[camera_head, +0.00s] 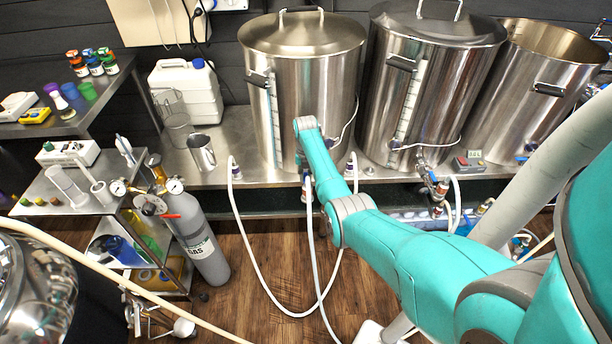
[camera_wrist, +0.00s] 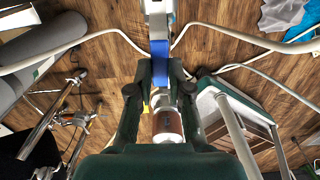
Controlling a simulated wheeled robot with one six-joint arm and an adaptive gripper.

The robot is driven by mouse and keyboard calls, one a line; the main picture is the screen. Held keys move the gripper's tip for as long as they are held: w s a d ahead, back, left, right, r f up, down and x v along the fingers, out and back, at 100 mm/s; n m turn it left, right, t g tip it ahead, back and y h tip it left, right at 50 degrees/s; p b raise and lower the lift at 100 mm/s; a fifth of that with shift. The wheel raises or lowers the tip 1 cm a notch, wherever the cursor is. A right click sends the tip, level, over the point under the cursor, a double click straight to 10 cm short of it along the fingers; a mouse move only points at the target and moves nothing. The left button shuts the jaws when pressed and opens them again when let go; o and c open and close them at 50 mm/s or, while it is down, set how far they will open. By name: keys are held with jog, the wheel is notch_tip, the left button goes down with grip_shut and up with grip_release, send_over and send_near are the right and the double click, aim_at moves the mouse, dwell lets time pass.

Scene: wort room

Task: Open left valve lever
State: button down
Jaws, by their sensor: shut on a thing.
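The left kettle (camera_head: 290,95) is a tall lidded steel vessel on the steel bench. My arm covers its valve in the head view, and my gripper is hidden there too. In the wrist view my gripper (camera_wrist: 160,74) has its dark fingers closed around a blue lever (camera_wrist: 161,78), the left valve lever. The lever lies between the fingertips, pointing along the picture's middle. Pale metal parts continue above it. How far the valve is turned cannot be told.
A middle kettle (camera_head: 425,90) and an open right kettle (camera_head: 535,95) stand alongside. White hoses (camera_head: 240,235) hang below the bench. A grey gas cylinder (camera_head: 198,245) and a small steel cart (camera_head: 70,190) stand at left.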

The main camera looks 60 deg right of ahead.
jog(key=shift+s+d+n, duration=0.15)
jog(key=shift+s+n, duration=0.05)
jog(key=shift+n, duration=0.1)
dwell(0.4)
jog(key=c, duration=1.1)
grip_release()
notch_tip(320, 180, up, 12)
